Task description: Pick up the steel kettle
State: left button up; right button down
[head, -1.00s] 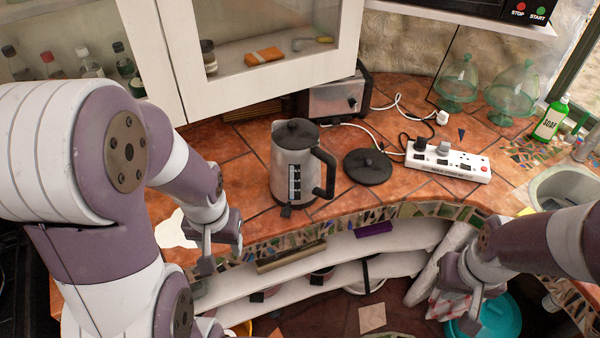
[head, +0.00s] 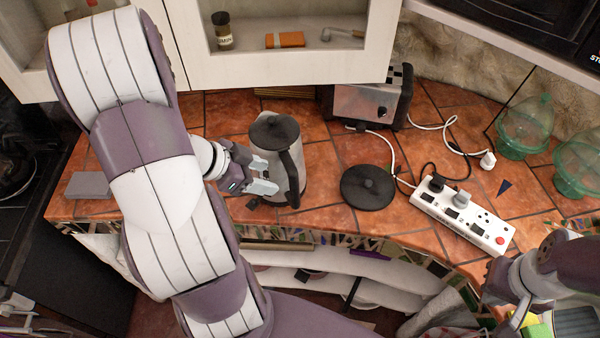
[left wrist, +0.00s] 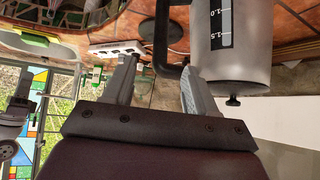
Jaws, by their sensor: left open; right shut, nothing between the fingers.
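The steel kettle (head: 268,158) with a black lid and black handle stands upright on the tiled counter. Its handle (head: 291,180) is toward the lower right in the head view. My left gripper (head: 266,176) is open at the kettle's left side, close to the body. In the left wrist view, the kettle's body (left wrist: 245,50) with its level scale is at upper right, and the black handle (left wrist: 162,40) appears ahead of the gap between the open fingers (left wrist: 158,82). Contact cannot be told. My right gripper (head: 497,293) is shut and empty at lower right, partly cut off from clear view.
A white power strip (head: 465,216) with plugs and cables is further right. A toaster (head: 366,103) stands behind. Open white shelves (head: 340,262) lie below the counter edge.

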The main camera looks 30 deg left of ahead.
aim_at(294, 187)
pick_arm(q)
jog(key=b+x, duration=0.1)
jog(key=x, duration=0.6)
jog(key=b+x, duration=0.1)
jog(key=x, duration=0.2)
jog(key=shift+s+f+b, duration=0.15)
jog(key=shift+f+b, duration=0.2)
jog(key=shift+f, duration=0.45)
jog(key=shift+w+d, duration=0.1)
jog(key=shift+w, duration=0.25)
jog(key=shift+d, duration=0.1)
jog(key=shift+c, duration=1.3)
grip_shut()
pick_arm(e)
jog(key=shift+s+a+f, duration=0.3)
jog(key=shift+a+f, duration=0.15)
jog(key=shift+f, duration=0.1)
jog(key=shift+s+a+f, duration=0.3)
jog(key=shift+a+f, duration=0.1)
jog(key=shift+f, duration=0.15)
